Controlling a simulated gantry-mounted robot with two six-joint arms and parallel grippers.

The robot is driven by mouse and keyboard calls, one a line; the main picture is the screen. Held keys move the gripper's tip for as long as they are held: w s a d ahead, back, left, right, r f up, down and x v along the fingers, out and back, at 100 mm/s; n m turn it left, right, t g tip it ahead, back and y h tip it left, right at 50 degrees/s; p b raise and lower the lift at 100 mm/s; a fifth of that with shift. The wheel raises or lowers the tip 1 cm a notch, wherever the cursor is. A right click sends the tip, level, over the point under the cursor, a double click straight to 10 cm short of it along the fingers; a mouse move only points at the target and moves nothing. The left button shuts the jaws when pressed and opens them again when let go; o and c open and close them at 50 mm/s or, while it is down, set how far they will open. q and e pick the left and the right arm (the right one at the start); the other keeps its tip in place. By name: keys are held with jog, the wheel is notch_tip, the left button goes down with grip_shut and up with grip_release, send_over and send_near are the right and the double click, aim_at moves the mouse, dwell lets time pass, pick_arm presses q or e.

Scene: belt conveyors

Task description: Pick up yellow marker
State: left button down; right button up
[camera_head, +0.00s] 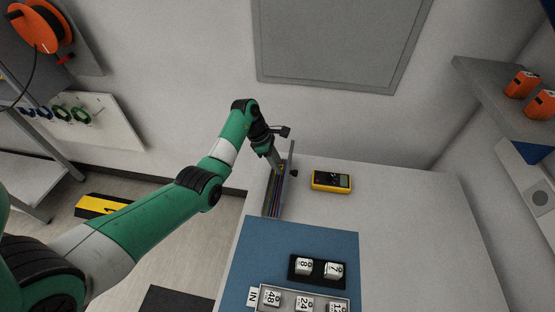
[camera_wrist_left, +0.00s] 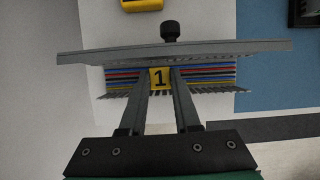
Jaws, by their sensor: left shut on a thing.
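The yellow marker (camera_wrist_left: 160,79) is a small yellow tag with a black "1", seen in the left wrist view. My left gripper (camera_wrist_left: 160,73) has one finger on each side of it and is shut on it. The marker sits in front of a bundle of coloured cables (camera_wrist_left: 213,76) in black, red and blue, under a grey bar (camera_wrist_left: 100,54). In the head view my left gripper (camera_head: 279,167) reaches down to the far end of the cables (camera_head: 272,198), at the table's left edge. The marker is tiny there. My right gripper is not in view.
A yellow multimeter (camera_head: 331,182) lies to the right of the cables. A blue mat (camera_head: 265,245) bears a black holder (camera_head: 317,282) and a grey tray (camera_head: 347,301) with numbered weights. The table's right side (camera_head: 430,230) is clear. A dark knob (camera_wrist_left: 170,31) projects from the bar.

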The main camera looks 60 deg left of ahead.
pick_arm(q)
jog(key=s+d+r+p, duration=0.5)
jog(key=d+r+p, duration=0.2)
jog(key=d, duration=0.3)
jog(key=shift+d+p, duration=0.15)
jog(key=shift+p, duration=0.45)
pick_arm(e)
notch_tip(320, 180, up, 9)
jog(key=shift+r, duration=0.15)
